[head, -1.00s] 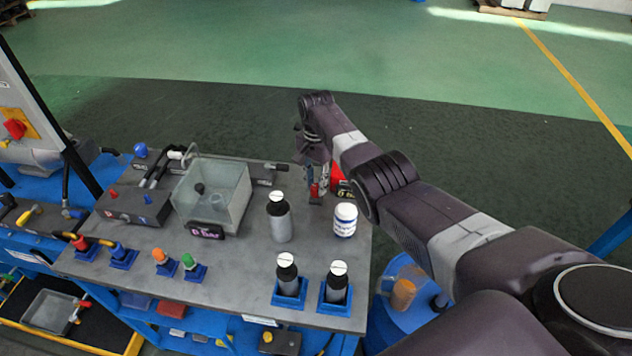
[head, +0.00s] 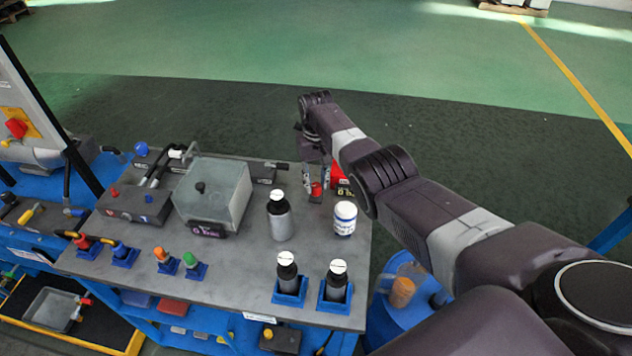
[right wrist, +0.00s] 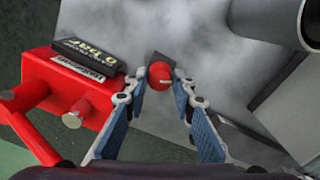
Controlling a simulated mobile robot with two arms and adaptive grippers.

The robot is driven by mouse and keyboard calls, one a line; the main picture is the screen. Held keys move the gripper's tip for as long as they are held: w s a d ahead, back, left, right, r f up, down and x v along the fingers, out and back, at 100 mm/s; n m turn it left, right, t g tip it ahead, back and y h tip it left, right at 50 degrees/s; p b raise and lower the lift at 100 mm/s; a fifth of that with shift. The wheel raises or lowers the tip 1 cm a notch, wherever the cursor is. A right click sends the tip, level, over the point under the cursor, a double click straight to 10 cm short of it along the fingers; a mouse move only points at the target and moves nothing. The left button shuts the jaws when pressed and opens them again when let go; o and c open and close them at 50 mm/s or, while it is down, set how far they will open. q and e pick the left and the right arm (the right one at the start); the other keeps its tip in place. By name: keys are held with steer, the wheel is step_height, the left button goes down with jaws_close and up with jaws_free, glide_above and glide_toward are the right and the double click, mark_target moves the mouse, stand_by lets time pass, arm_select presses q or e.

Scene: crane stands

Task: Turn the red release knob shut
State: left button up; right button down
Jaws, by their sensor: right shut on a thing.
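The red release knob (right wrist: 160,74) has a pale line across its top and sits on a dark base on the grey bench top. In the head view the knob (head: 316,188) shows low between the fingers of my right gripper (head: 316,178), at the bench's far right. In the right wrist view my right gripper (right wrist: 160,80) has one fingertip on each side of the knob and is shut on it. My left gripper is in neither view.
A red unit (right wrist: 70,85) with dark labels stands close beside the gripper.

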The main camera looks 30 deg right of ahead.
mark_target(316, 185)
steer(key=n, duration=0.6)
steer(key=shift+w+r, duration=0.1)
steer(key=n, duration=0.6)
steer(key=shift+n, duration=0.3)
stand_by(0.3)
steer(key=c, duration=1.6)
jaws_free()
step_height(316, 185, up, 12)
